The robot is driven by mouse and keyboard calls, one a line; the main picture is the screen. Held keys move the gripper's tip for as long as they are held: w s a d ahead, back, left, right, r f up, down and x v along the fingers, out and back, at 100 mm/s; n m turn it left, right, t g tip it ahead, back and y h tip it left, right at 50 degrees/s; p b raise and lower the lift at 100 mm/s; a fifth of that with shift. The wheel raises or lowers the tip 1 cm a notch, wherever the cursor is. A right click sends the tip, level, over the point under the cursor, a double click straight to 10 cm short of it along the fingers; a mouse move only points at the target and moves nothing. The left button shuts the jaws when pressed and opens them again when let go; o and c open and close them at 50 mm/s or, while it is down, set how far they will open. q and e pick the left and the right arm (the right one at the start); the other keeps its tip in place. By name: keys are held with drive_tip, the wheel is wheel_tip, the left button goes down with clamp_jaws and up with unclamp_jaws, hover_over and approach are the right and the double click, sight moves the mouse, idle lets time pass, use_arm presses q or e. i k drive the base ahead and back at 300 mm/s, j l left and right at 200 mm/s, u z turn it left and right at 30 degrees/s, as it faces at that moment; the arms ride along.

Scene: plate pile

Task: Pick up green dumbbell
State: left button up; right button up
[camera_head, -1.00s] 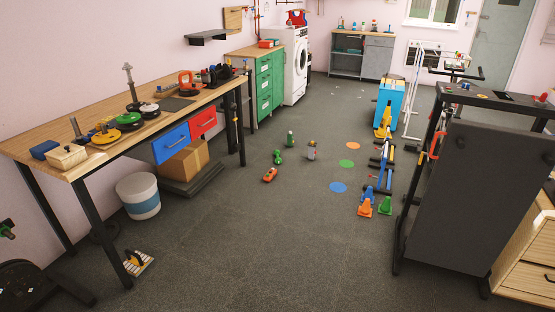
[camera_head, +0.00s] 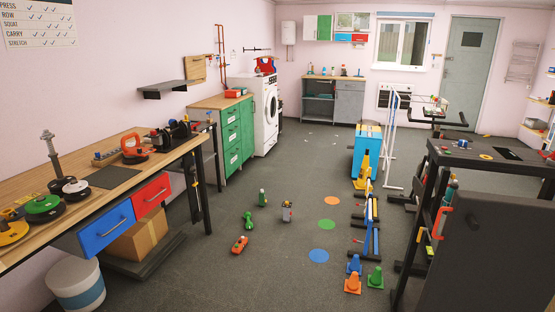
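A small green object (camera_head: 249,221), shaped like a dumbbell, lies on the grey floor near the middle of the head view. A red-orange object (camera_head: 239,244) lies just in front of it. A green bottle-like item (camera_head: 262,198) stands a little behind it. A grey item with a coloured top (camera_head: 287,211) stands to its right. Neither of my grippers shows in the head view.
A long workbench (camera_head: 124,187) with weight discs runs along the left, with a white bucket (camera_head: 77,285) by it. Orange (camera_head: 353,284) and green (camera_head: 376,277) cones and low hurdles line the right. A dark rack (camera_head: 485,250) stands at right. Floor between is mostly clear.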

sight(249, 225)
drive_tip(key=i, duration=2.55)
drive_tip(key=i+l+u, duration=0.2)
drive_tip(key=i, duration=0.3)
drive_tip(key=i+u, duration=0.25)
drive_tip(key=i, duration=0.2)
drive_tip(key=i+l+u, duration=0.2)
drive_tip(key=i+l, duration=0.15)
drive_tip(key=i+l+u, duration=0.2)
drive_tip(key=i+l, duration=0.15)
drive_tip(key=i, duration=0.2)
